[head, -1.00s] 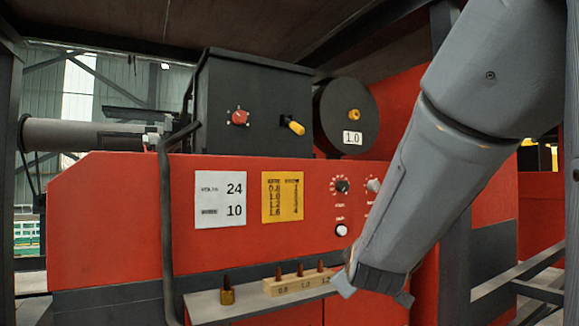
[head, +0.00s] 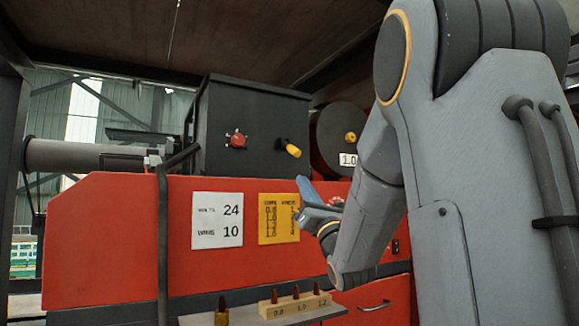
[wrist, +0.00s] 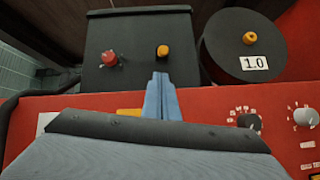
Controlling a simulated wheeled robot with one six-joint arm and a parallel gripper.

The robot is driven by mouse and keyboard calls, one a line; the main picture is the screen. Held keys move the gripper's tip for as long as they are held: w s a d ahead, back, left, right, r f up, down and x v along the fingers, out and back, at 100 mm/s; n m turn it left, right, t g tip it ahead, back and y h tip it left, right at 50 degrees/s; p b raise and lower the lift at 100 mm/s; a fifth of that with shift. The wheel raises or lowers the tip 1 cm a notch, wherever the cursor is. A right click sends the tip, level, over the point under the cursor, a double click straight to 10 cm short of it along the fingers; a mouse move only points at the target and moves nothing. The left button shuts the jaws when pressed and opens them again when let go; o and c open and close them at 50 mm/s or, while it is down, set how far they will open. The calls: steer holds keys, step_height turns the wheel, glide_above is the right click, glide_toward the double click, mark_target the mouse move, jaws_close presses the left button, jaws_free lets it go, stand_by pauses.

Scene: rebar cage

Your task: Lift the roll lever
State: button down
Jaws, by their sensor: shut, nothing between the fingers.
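A yellow-tipped lever (head: 291,150) sticks out of the front of a black box (head: 258,120) on top of the red machine; I take it to be the roll lever. In the head view it slants down to the right. In the wrist view the yellow lever end (wrist: 162,50) is just beyond the fingertips. My gripper (head: 302,184) is below the lever, with its blue-grey fingers pointing up toward it. In the wrist view my gripper (wrist: 160,76) is shut and empty. A small gap shows between fingertips and lever, but its depth is unclear.
A red knob (head: 237,139) sits left of the lever. A black spool (head: 335,130) marked 1.0 stands to the right. White (head: 217,220) and yellow (head: 278,219) label plates are on the red front. A wooden block (head: 288,306) with several tips lies below.

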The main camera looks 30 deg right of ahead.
mark_target(291, 148)
steer(key=p+x, duration=0.4)
steer(key=x, duration=0.6)
steer(key=shift+p, duration=0.4)
steer(key=shift+d, duration=0.1)
